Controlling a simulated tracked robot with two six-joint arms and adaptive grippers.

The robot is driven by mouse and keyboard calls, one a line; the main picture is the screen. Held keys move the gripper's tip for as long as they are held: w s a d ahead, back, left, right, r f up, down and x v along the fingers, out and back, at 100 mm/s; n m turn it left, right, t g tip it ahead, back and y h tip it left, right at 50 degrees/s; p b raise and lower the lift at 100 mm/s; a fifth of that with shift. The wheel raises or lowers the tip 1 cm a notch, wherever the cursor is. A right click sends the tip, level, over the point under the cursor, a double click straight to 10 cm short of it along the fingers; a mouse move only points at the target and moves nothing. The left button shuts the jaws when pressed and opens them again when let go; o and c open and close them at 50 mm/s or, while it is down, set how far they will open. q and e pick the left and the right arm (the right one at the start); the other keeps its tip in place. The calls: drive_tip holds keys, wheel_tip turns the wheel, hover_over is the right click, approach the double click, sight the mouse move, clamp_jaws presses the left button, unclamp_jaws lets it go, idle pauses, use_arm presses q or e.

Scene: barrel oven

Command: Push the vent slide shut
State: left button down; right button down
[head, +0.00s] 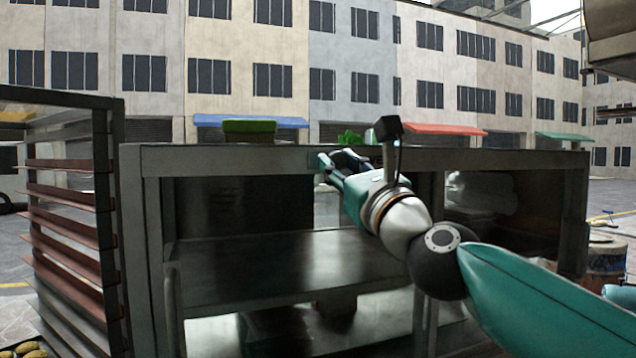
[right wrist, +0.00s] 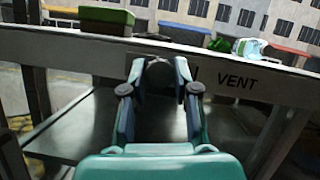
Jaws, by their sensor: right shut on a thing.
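The vent slide is mostly hidden behind my right gripper (head: 333,160) at the front top beam (head: 240,158) of a dark metal frame. In the right wrist view the beam carries the word VENT (right wrist: 237,80), just right of the fingers. The right gripper (right wrist: 158,66) has its fingertips closed around a dark rounded piece (right wrist: 158,76) at the beam's face, which looks like the slide's knob. How far the slide stands open cannot be seen. My left gripper is in neither view.
A green box (head: 249,126) and some greens (head: 350,138) stand along the frame's top. Below is an open bay with a metal shelf (head: 300,265). A slatted rack (head: 75,235) stands at the left. A drum (head: 606,258) is at the far right.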

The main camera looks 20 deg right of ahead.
drive_tip(key=shift+d+f, duration=0.15)
drive_tip(key=shift+d, duration=0.5)
drive_tip(key=shift+r, duration=0.2)
drive_tip(key=c, duration=0.8)
unclamp_jaws()
drive_tip(key=shift+d, duration=0.1)
drive_tip(key=shift+c, duration=0.2)
drive_tip(key=shift+s, duration=0.1)
drive_tip(key=v, duration=1.2)
drive_tip(key=shift+f, duration=0.15)
